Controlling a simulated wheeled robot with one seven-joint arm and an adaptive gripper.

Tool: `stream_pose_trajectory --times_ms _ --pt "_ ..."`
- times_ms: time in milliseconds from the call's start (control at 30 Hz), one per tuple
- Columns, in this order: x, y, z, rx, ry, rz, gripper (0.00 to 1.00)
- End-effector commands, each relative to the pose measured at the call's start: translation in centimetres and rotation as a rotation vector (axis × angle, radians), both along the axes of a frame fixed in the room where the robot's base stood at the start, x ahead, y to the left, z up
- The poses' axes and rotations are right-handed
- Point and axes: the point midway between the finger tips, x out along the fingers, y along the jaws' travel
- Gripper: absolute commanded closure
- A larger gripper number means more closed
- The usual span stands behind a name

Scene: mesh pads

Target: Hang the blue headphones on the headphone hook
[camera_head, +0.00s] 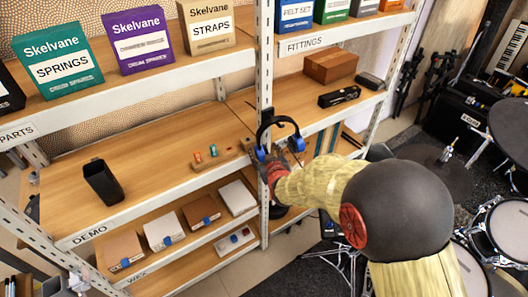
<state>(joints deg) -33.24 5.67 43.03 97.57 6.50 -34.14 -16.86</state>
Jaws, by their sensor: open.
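The blue headphones (296,145) stand upright at the front of the shelf unit's middle post, with a black headband arching over two blue ear cups. My gripper (268,163) is open, right at the lower part of the headphones near the left cup. Whether its fingers touch the headphones is too small to tell.
The white middle post (264,60) is close to my gripper. A black cup (103,181) stands on the DEMO shelf (60,205). A brown box (330,66) sits on the FITTINGS shelf. Drums (500,228) stand at the right.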

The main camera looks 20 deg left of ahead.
Motion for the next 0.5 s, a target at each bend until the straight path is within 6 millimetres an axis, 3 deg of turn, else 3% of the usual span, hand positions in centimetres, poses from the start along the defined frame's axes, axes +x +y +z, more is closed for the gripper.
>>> stream_pose_trajectory --times_ms 167,500 --pt "-1.1 -0.6 0.7 0.001 -0.003 0.000 0.46" --pt "-5.8 -3.2 3.0 0.003 -0.004 0.000 0.46"
